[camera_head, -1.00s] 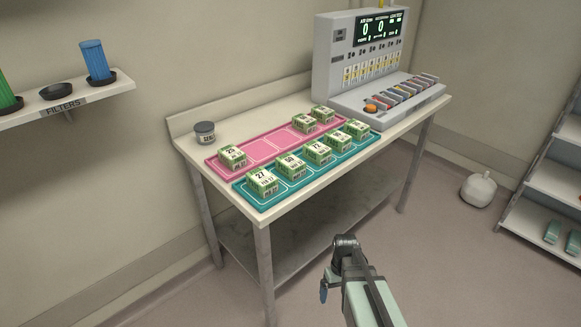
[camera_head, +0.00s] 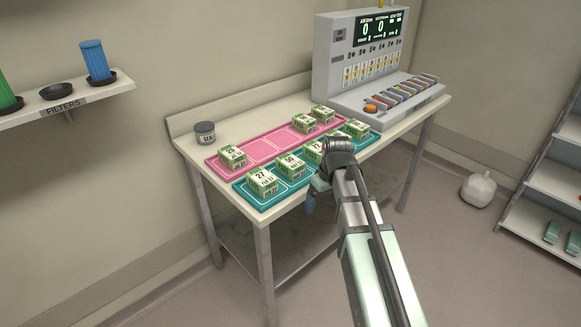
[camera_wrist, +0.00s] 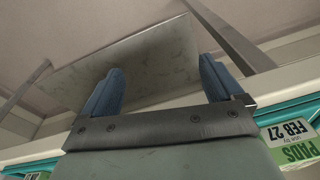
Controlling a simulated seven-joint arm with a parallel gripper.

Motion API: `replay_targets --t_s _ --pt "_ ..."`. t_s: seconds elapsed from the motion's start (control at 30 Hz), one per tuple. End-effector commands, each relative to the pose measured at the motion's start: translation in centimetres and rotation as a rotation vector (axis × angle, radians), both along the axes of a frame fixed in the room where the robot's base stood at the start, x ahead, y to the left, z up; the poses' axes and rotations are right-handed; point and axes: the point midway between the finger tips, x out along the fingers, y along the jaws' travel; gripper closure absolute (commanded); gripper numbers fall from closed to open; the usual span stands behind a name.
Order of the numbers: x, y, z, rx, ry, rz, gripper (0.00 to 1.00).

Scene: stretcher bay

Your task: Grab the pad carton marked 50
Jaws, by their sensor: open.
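The pad carton that appears to be marked 50 (camera_head: 291,166) is a green and white box. It sits in the teal tray (camera_head: 243,196), second from the near-left end, right of the carton marked 27 (camera_head: 262,181). My gripper (camera_head: 311,203) is at the table's front edge, right of and in front of the carton marked 50, apart from it. In the wrist view, my gripper (camera_wrist: 160,78) has its two blue fingers spread, with nothing between them. A carton labelled PADS, FEB 27 (camera_wrist: 289,138) shows upside down at the right edge; I cannot tell which one.
A carton marked 72 (camera_head: 314,152) and others stand farther right in the teal tray, partly behind my arm. A pink tray (camera_head: 262,150) with several cartons lies behind. A dark-lidded jar (camera_head: 205,133) stands back left; a grey machine (camera_head: 340,65) fills the far right.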

Motion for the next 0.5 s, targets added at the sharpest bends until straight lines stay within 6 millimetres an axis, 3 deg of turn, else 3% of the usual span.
replay_targets --t_s 0.03,0.3,0.5 --pt "0.5 0.4 1.8 0.004 -0.020 0.015 0.06" --pt "2.4 2.4 10.4 0.038 -0.118 0.093 0.06" --pt "4.6 4.9 16.1 0.101 -0.203 0.146 0.06"
